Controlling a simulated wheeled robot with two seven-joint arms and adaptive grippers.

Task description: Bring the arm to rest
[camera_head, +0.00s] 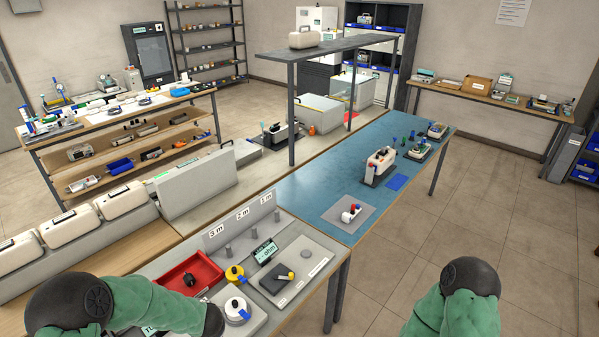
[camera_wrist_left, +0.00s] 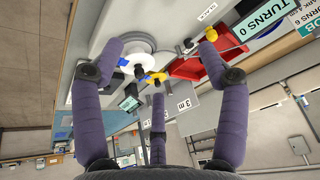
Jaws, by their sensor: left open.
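My left arm (camera_head: 130,300) enters the head view at the lower left and reaches over the near bench; its gripper is hidden there. In the left wrist view my left gripper (camera_wrist_left: 160,55) has its purple fingers spread wide with nothing held between them. Beyond the fingers are a white reel (camera_wrist_left: 138,47), a yellow part (camera_wrist_left: 156,77) and a red tray (camera_wrist_left: 187,68). My right arm (camera_head: 458,305) shows at the lower right of the head view, over open floor; its gripper is not in view.
The near bench holds the red tray (camera_head: 172,272), a yellow reel (camera_head: 235,274), a white reel (camera_head: 236,311) and a board (camera_head: 240,222) marked 3 m, 2 m and 1 m. A blue-topped table (camera_head: 335,180) with devices adjoins it. Floor (camera_head: 500,215) at the right is clear.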

